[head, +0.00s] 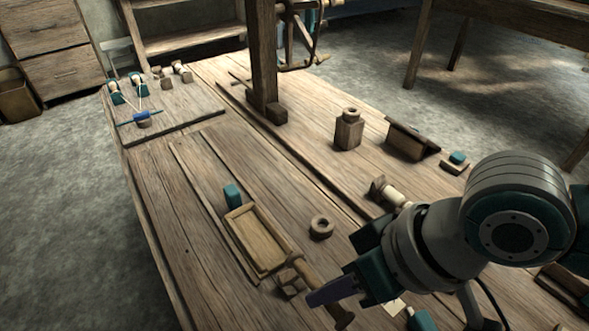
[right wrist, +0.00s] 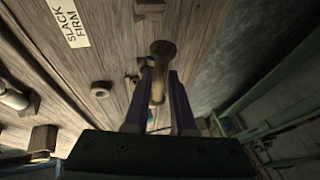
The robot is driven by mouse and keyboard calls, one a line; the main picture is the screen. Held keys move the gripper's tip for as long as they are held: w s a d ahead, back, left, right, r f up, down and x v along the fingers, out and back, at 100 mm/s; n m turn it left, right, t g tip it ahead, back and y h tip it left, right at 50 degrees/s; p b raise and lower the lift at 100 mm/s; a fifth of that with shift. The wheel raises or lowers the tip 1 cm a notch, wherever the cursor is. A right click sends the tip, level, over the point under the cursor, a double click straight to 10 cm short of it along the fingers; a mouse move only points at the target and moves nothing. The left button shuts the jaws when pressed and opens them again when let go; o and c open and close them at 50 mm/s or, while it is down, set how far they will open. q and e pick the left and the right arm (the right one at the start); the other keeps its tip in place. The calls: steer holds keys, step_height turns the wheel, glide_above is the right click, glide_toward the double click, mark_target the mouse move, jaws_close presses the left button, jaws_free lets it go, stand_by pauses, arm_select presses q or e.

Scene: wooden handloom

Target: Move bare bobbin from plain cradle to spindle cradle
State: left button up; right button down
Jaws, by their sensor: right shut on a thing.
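A bare wooden bobbin (head: 315,277), a brown spool with wider ends, slants across the near part of the bench. My right gripper (head: 318,294) is shut on it, and the right wrist view shows the bobbin (right wrist: 160,68) between the two dark purple fingers. A small wooden cradle block (head: 288,282) stands right beside the bobbin's far end; I cannot tell whether they touch. Another cradle (head: 376,190) holds a pale, wound bobbin (head: 392,196) near my right arm. Which one is the plain or the spindle cradle is unclear. My left gripper is not in view.
A shallow wooden tray (head: 231,243), a teal block (head: 232,194) and a wooden ring (head: 321,227) lie near the bobbin. A wooden bottle-shaped block (head: 349,132) and an upright post (head: 262,60) stand farther back. A "SLACK FIRM" label (right wrist: 68,24) is on the bench.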

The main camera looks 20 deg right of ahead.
steer(key=shift+w+f+b, duration=0.1)
steer(key=shift+f+b, duration=0.25)
steer(key=shift+f, duration=0.2)
step_height(320, 180, down, 2)
steer(key=b, duration=0.3)
steer(key=shift+f, duration=0.15)
steer(key=shift+f+b, duration=0.75)
steer(key=shift+f, duration=0.8)
steer(key=c, duration=0.7)
jaws_free()
steer(key=shift+r, duration=0.1)
steer(key=shift+p+v, duration=2.65)
steer(key=shift+v, duration=2.35)
